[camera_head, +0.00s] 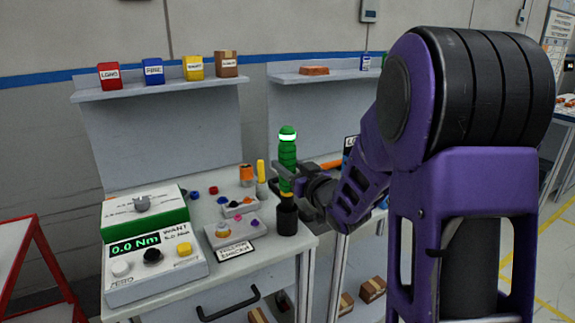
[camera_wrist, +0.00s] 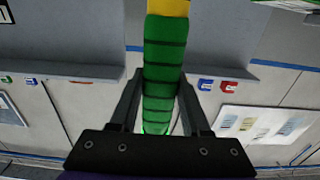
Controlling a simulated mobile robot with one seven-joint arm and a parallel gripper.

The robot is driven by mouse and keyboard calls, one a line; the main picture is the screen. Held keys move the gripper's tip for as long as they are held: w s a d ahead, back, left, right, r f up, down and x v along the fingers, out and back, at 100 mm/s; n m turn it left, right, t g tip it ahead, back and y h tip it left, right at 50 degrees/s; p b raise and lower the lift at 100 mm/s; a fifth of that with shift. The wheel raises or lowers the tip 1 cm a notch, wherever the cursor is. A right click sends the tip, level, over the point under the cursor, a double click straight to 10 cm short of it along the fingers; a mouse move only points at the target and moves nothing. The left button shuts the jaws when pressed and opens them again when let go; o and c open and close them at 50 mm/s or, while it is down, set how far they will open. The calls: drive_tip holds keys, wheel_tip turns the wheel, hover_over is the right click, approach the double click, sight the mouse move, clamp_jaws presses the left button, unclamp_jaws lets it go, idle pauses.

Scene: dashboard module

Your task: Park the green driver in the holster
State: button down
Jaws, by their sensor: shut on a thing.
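The green driver (camera_head: 287,155) stands upright in the head view, with a pale band near its top and a yellow collar below its handle. My gripper (camera_head: 293,180) is shut on its handle from the right. In the wrist view the ribbed green driver (camera_wrist: 164,60) lies between the two fingers of my gripper (camera_wrist: 161,88), its yellow end at the top edge. A black cup-shaped holster (camera_head: 287,218) stands on the bench directly below the driver. The yellow collar shows just above its rim. The driver's lower end is hidden, and I cannot tell how deep it sits.
An orange-topped item (camera_head: 246,174) and a yellow-topped one (camera_head: 260,170) stand behind left. A torque tester reading 0.0 Nm (camera_head: 152,250), a grey block with knobs (camera_head: 236,231) and a label (camera_head: 236,250) lie left on the bench. A shelf (camera_head: 160,89) holds several coloured boxes.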

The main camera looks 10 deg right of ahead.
drive_tip(key=shift+f, duration=0.4)
drive_tip(key=shift+c, duration=1.7)
unclamp_jaws()
drive_tip(key=shift+o, duration=0.3)
drive_tip(key=shift+f, duration=0.1)
drive_tip(key=shift+f, duration=0.1)
drive_tip(key=shift+s, duration=0.15)
